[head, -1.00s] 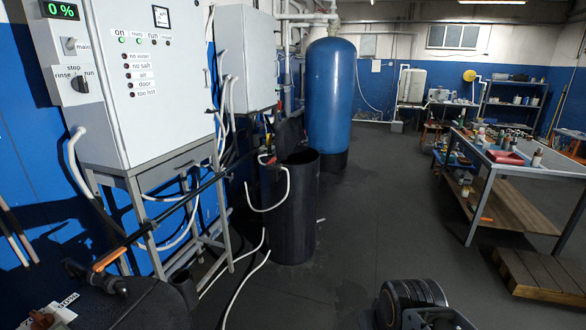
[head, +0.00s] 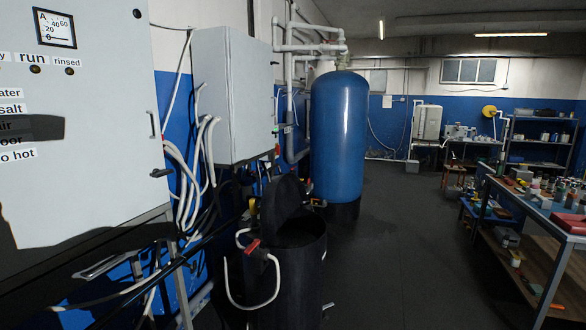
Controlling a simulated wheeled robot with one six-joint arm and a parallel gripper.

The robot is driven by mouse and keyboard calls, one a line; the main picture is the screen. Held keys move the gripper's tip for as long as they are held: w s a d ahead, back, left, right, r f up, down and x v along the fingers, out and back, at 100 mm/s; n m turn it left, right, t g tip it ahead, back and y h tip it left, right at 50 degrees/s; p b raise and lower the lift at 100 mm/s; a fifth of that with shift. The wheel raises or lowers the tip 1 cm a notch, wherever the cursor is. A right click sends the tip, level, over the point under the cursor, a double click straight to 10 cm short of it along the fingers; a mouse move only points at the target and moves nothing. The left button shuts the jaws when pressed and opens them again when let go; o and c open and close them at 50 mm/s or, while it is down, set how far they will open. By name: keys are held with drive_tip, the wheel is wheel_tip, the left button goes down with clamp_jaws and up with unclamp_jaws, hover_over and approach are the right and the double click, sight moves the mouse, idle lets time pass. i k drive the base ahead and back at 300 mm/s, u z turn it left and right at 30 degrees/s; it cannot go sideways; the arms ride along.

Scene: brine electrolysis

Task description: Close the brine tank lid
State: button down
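The brine tank (head: 298,278) is a tall black cylinder at the lower middle of the head view, and its bottom is cut off by the frame edge. Its round black lid (head: 281,208) is open. It stands raised at the back left of the rim, tilted up, and the tank's dark mouth shows in front of it. The inside is too dark to make out. My gripper is not in view.
A red-handled valve (head: 253,246) and a white hose (head: 277,280) are at the tank's left side. A blue vessel (head: 338,135) stands behind. Grey control cabinets (head: 235,95) line the left. A cluttered workbench (head: 559,207) is right. Floor (head: 410,255) between is clear.

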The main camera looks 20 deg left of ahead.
sight(283, 193)
drive_tip(key=u, duration=0.15)
drive_tip(key=i, duration=0.75)
drive_tip(key=u, duration=1.1)
drive_tip(key=i, duration=0.7)
drive_tip(key=u, duration=0.9)
drive_tip(key=i, duration=1.45)
drive_tip(key=u, duration=0.2)
